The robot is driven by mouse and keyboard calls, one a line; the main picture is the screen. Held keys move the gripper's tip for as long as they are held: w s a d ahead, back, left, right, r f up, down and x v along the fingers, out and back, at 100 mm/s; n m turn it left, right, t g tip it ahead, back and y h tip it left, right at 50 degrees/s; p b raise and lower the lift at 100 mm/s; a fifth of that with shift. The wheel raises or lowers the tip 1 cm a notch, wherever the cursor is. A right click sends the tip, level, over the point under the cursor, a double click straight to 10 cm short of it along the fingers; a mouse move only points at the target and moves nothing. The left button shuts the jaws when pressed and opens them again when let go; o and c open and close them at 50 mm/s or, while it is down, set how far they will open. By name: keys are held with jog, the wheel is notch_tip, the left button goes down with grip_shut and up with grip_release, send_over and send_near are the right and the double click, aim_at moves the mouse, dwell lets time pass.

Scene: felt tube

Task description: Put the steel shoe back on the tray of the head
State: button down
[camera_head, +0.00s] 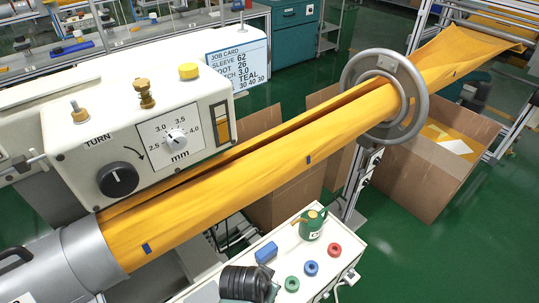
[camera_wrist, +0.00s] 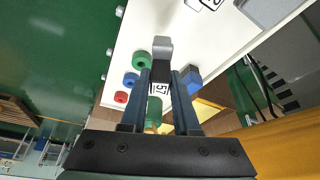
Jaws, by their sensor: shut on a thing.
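My gripper (camera_wrist: 160,74) is shut on the steel shoe (camera_wrist: 161,48), a small grey metal block with a black part and a white label reading "57". The shoe sticks out beyond the fingertips in the wrist view, over the white bench top (camera_wrist: 225,45). In the head view the dark end of my arm (camera_head: 243,284) is at the bottom edge; the shoe cannot be made out there. The white machine head (camera_head: 135,125) with dial and black TURN knob stands at left. I cannot tell which surface is its tray.
Green (camera_head: 292,284), blue (camera_head: 311,268) and red (camera_head: 333,250) rings, a blue block (camera_head: 265,252) and a green can (camera_head: 311,226) occupy the white top. A yellow felt tube (camera_head: 260,190) runs above and behind it through a grey ring (camera_head: 351,75). Cardboard boxes (camera_head: 425,180) stand behind.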

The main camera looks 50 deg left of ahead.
jog(key=shift+f+b, duration=0.3)
jog(key=shift+f, duration=2.25)
jog(key=shift+f, duration=0.1)
jog(key=c, duration=0.7)
grip_release()
jog(key=shift+o, duration=0.2)
jog(key=shift+r, duration=0.5)
jog(key=p+v, duration=0.2)
jog(key=v, duration=0.9)
jog(key=shift+s, duration=0.2)
jog(key=shift+r, duration=0.1)
